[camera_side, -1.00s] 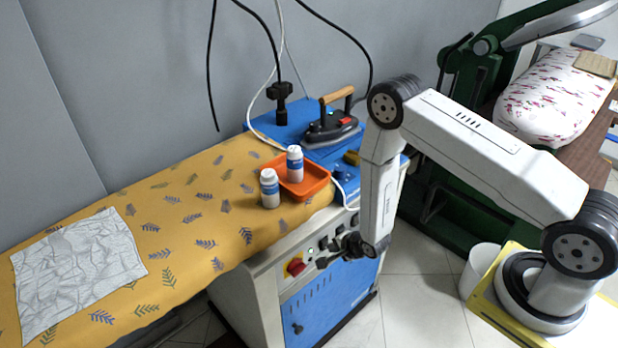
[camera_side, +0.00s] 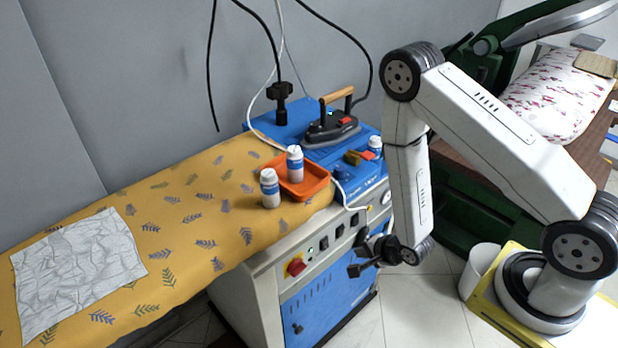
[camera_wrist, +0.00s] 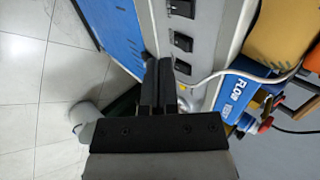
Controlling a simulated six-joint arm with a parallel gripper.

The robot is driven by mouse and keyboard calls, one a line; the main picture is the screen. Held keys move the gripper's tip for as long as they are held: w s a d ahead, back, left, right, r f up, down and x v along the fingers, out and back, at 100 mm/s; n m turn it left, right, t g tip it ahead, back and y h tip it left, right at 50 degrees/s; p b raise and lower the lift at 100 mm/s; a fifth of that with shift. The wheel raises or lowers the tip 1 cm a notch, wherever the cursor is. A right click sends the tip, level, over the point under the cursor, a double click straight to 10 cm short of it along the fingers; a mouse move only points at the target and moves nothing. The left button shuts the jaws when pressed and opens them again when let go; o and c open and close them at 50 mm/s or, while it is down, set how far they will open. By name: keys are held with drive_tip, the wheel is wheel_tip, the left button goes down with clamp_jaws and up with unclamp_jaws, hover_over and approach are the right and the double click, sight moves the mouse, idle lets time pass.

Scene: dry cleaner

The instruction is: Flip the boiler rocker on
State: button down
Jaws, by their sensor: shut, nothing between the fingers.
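The ironing unit's front panel (camera_side: 286,254) carries a row of black rocker switches, including one (camera_side: 323,243) left of centre, one (camera_side: 339,232) in the middle and one (camera_side: 354,219) to the right. In the wrist view, rockers show at the top (camera_wrist: 181,8), below it (camera_wrist: 183,41), and beside the fingertips (camera_wrist: 183,67). I cannot read which is the boiler rocker, or their positions. My gripper (camera_side: 355,270) is shut and empty, in front of the panel's right part and apart from it in the side view. Its black fingers (camera_wrist: 160,62) point towards the panel in the wrist view.
A red knob (camera_side: 296,267) sits at the panel's left. A white bin (camera_side: 478,268) stands right. Floor before the unit is clear.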

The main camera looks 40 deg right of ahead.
sight(325, 244)
drive_tip(key=shift+s+r, duration=0.5)
drive_tip(key=shift+s+d+f, duration=0.1)
drive_tip(key=shift+s+f, duration=0.05)
drive_tip(key=shift+f, duration=0.65)
drive_tip(key=w+r+x, duration=0.1)
drive_tip(key=w+x, duration=0.1)
drive_tip(key=x, duration=1.1)
drive_tip(key=shift+r, duration=0.4)
